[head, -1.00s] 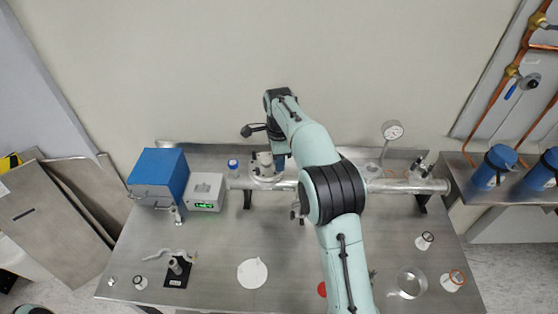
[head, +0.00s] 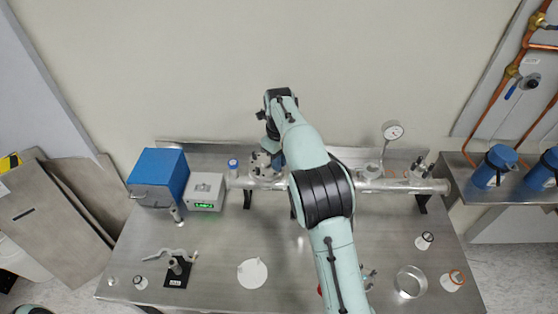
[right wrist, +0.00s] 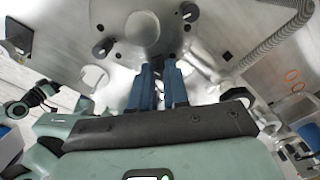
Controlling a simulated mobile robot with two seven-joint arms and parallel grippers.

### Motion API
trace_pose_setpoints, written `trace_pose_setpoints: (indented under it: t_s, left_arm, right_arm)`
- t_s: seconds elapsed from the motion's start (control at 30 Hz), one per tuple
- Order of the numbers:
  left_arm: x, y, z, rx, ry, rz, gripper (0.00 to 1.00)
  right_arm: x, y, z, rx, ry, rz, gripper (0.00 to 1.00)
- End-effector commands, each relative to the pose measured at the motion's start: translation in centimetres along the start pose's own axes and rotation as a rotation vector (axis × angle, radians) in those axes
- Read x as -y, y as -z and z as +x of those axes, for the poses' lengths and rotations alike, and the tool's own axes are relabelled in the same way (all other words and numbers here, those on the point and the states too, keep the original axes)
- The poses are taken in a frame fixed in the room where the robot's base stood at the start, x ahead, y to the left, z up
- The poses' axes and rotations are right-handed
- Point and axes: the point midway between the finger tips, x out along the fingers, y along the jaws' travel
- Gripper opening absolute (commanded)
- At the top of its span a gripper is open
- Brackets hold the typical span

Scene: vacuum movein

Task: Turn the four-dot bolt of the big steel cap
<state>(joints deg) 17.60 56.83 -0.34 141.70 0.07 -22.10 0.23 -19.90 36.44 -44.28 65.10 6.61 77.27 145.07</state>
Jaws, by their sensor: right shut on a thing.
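The big steel cap (head: 259,163) is a round flange with dark bolts, standing on the steel pipe at its left part. In the right wrist view the cap (right wrist: 135,60) fills the upper middle, with a rounded boss and several dark bolt heads around it. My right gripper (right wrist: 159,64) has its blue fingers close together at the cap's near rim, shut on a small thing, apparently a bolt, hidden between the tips. I cannot read its dots. In the head view my right gripper (head: 278,158) is mostly behind my wrist.
The steel pipe (head: 385,186) runs along the back of the table, with a gauge (head: 392,131) at right. A blue box (head: 158,178) and a grey meter (head: 206,191) with green digits stand left.

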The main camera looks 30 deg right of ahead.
Motion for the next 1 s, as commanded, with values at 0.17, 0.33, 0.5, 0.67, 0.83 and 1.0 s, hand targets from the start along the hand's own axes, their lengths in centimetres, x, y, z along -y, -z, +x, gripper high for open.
trace_pose_setpoints:
  t_s: [0.17,0.33,0.5,0.67,0.83,1.0]
  left_arm:
    - [-0.01,0.02,-0.02,0.000,0.000,0.000,0.43]
    - [-0.01,0.02,-0.02,0.000,0.000,0.000,0.43]
    - [-0.01,0.02,-0.02,0.000,0.000,0.000,0.43]
    - [-0.01,0.02,-0.02,0.000,0.000,0.000,0.43]
    - [-0.02,0.02,-0.02,0.000,0.000,0.000,0.43]
    - [-0.02,0.02,-0.02,0.000,0.000,0.000,0.43]
  right_arm:
    - [0.02,-0.08,-0.14,0.004,0.002,0.162,0.00]
    - [0.04,-0.06,-0.12,0.003,0.002,0.297,0.00]
    - [-0.01,-0.09,-0.12,0.004,0.001,0.402,0.00]
    - [0.03,-0.06,-0.14,0.004,0.002,0.469,0.00]
    - [0.03,-0.07,-0.14,0.004,0.001,0.508,0.00]
    - [0.03,-0.07,-0.14,0.004,0.001,0.520,0.00]
